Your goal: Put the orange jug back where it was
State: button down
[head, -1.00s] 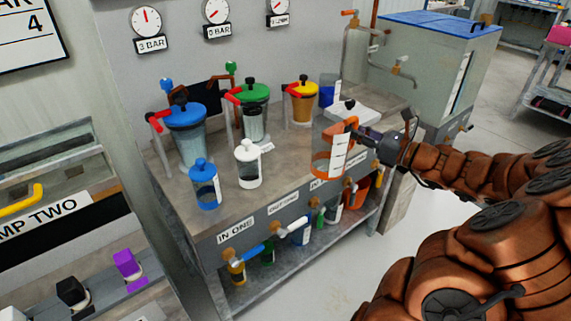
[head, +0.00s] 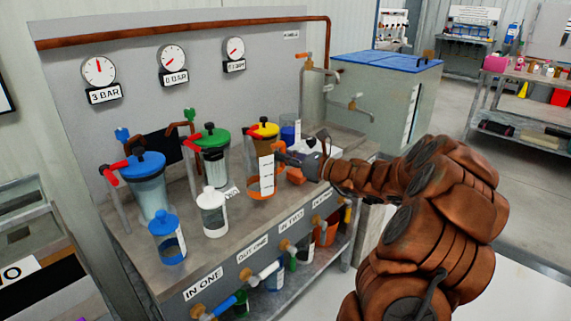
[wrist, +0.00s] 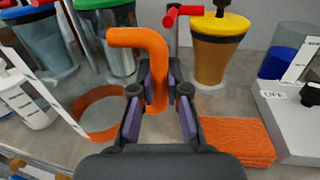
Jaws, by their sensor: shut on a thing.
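The orange jug (head: 265,176) is a clear jug with a white scale label, an orange ring low down and an orange handle. It stands upright in front of the yellow-lidded vessel (head: 250,152). My gripper (head: 284,157) is shut on its handle from the right. In the wrist view, the orange handle (wrist: 156,62) sits between the two finger pads of my gripper (wrist: 160,105), and the jug's orange ring (wrist: 97,112) shows on the left. I cannot tell whether the base touches the bench.
A white-lidded jug (head: 213,215) and a blue-lidded jug (head: 168,240) stand left on the bench (head: 135,245). Green-lidded (head: 212,155) and blue-lidded (head: 150,190) vessels stand behind.

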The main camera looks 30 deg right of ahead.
jog(key=shift+w+f, duration=0.1)
jog(key=shift+w, duration=0.45)
jog(key=f, duration=0.1)
jog(key=w+f, duration=0.1)
jog(key=shift+f, duration=0.4)
jog(key=shift+a+f, duration=0.1)
jog(key=shift+f, duration=0.25)
jog(key=shift+f, duration=0.1)
jog(key=c, duration=1.2)
grip_release()
